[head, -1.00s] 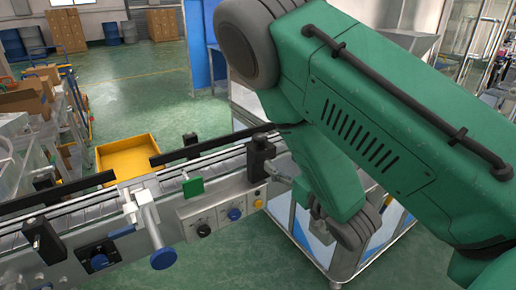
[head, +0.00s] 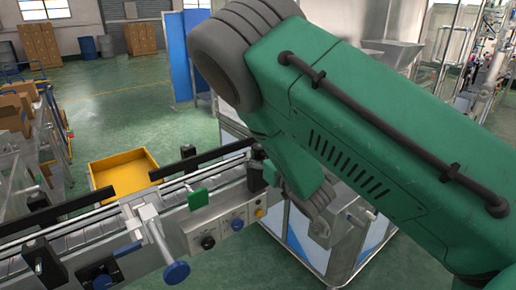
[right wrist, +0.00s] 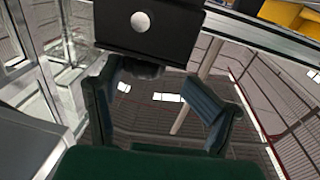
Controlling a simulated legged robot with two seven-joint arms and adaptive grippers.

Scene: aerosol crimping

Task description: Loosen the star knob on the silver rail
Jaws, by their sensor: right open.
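The silver rail (head: 218,190) of the conveyor runs along the left half of the head view, with black clamp blocks on it. In the right wrist view a black block (right wrist: 150,28) with a round silver bolt head fills the top. A dark knob (right wrist: 140,68) shows under the block; its star shape is not clear. My right gripper (right wrist: 157,80) is open, its two fingers below the block, with the knob near the left fingertip. I cannot tell whether they touch. In the head view my right arm largely hides this gripper. My left gripper is not in view.
A blue round knob (head: 176,272) on a silver clamp projects from the conveyor's front. A panel with blue, black and yellow knobs (head: 237,224) sits beside it. A yellow bin (head: 123,172) stands on the floor behind. A glass-sided cabinet (head: 305,240) is under my right arm.

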